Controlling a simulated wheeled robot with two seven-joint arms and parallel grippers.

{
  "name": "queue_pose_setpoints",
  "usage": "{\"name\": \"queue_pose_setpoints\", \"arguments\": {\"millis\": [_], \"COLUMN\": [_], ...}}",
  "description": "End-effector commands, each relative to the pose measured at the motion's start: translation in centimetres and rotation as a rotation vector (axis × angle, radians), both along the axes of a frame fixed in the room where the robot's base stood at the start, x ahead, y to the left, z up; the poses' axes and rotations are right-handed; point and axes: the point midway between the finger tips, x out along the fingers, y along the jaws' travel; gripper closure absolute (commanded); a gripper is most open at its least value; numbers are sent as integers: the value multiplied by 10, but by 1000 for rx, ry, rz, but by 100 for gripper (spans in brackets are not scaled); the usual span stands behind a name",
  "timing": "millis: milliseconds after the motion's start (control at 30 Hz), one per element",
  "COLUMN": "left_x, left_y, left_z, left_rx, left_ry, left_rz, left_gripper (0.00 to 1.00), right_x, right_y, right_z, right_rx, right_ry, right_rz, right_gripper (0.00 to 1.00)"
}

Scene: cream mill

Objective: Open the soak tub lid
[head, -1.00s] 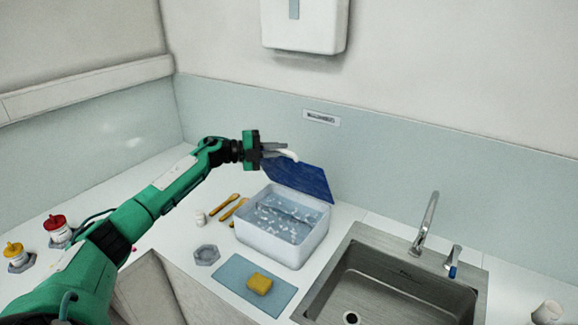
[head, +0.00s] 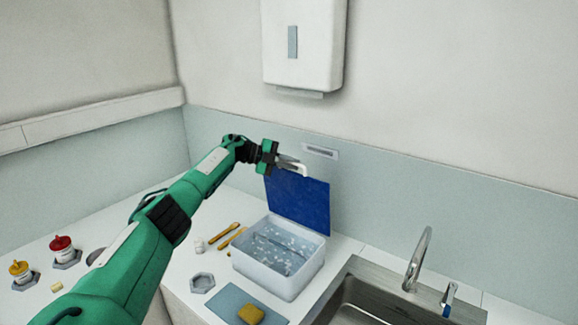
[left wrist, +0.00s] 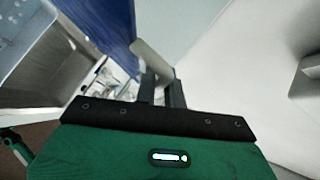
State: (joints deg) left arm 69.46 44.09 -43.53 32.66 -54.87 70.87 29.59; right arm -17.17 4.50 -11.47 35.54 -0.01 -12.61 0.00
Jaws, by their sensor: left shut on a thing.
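The soak tub (head: 272,277) is a white box on the counter, with water and several small pale bits inside. Its blue lid (head: 300,203) stands nearly upright at the tub's back edge. My left gripper (head: 300,168) is shut on the white lid handle (head: 303,170) at the lid's top edge. In the left wrist view the fingers (left wrist: 160,85) reach to the pale handle (left wrist: 150,58) beside the blue lid (left wrist: 105,25).
A blue mat (head: 222,303) with a yellow sponge (head: 251,314) lies in front of the tub. The sink (head: 350,312) and tap (head: 418,260) are at right. Wooden tools (head: 224,236) lie left of the tub. A wall dispenser (head: 304,45) hangs above.

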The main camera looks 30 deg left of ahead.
Motion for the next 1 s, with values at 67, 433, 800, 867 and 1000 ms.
{"name": "queue_pose_setpoints", "arguments": {"millis": [67,433,800,867,1000], "left_x": [2,3,3,3,1], "left_y": [-1,-1,0,0,2], "left_z": [0,-1,-2,-2,-2], "left_rx": [2,3,3,3,3], "left_ry": [7,15,15,17,17], "left_rz": [-3,-3,-2,-2,-1], "left_gripper": [100,100,68,68,68], "right_x": [0,0,0,0,0], "right_y": [1,1,0,0,-1], "right_z": [0,0,0,0,-2], "right_rx": [1,1,0,0,-1], "right_ry": [0,0,0,0,1], "right_rz": [0,0,0,0,1], "right_gripper": [64,64,64,64,64]}}
